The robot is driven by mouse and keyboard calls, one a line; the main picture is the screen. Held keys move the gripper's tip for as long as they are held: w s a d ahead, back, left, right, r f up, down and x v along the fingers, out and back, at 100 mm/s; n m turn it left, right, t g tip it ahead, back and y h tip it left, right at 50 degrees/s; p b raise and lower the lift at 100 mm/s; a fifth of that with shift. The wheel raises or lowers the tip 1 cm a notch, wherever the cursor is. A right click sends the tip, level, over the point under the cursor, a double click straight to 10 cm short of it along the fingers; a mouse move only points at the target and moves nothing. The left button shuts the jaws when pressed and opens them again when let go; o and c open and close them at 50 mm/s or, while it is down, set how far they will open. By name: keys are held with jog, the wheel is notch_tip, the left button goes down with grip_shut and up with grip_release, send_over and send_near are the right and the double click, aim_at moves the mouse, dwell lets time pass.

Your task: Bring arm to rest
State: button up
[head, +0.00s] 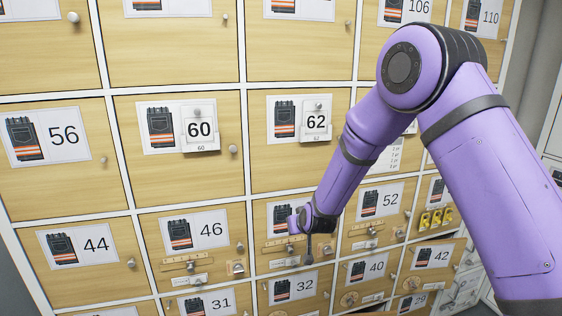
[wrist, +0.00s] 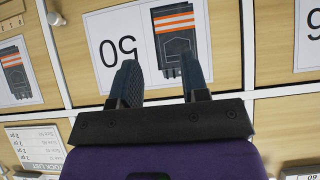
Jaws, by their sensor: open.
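My arm (head: 357,150) is purple and reaches down and left across the right half of the head view. My gripper (head: 299,232) is in front of a wooden locker door between doors 46 and 52, and partly covers that door's label. In the wrist view my gripper (wrist: 160,78) shows two dark fingers standing apart with nothing between them. Behind them is the label marked 50 (wrist: 148,40), upside down, with a picture of dark trousers. I cannot tell whether the fingers touch the door.
A wall of wooden locker doors fills the head view. Round knobs (head: 233,149) stick out. Yellow padlocks (head: 436,218) hang at the right. A stock list (wrist: 37,148) shows in the wrist view.

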jog(key=s+d+r+g, duration=0.1)
jog(key=s+d+r, duration=0.4)
jog(key=r, duration=0.3)
jog(key=s+d+r+m+h, duration=0.1)
jog(key=s+d+r, duration=0.45)
jog(key=r, duration=0.25)
jog(key=s+d+r+g, duration=0.1)
jog(key=s+d+r, duration=0.3)
jog(key=s+r, duration=0.3)
jog(key=s+d+r, duration=0.2)
jog(key=s+d, duration=0.1)
jog(key=s, duration=0.5)
jog(key=s+d+r+m+g+h, duration=0.1)
jog(key=s+d, duration=0.3)
jog(key=s, duration=0.5)
jog(key=s+d+r+m+g+h, duration=0.1)
jog(key=s+d+r, duration=0.2)
jog(key=s, duration=0.5)
jog(key=shift+s+d+r, duration=0.15)
jog(key=shift+s+d, duration=0.05)
jog(key=shift+s, duration=0.2)
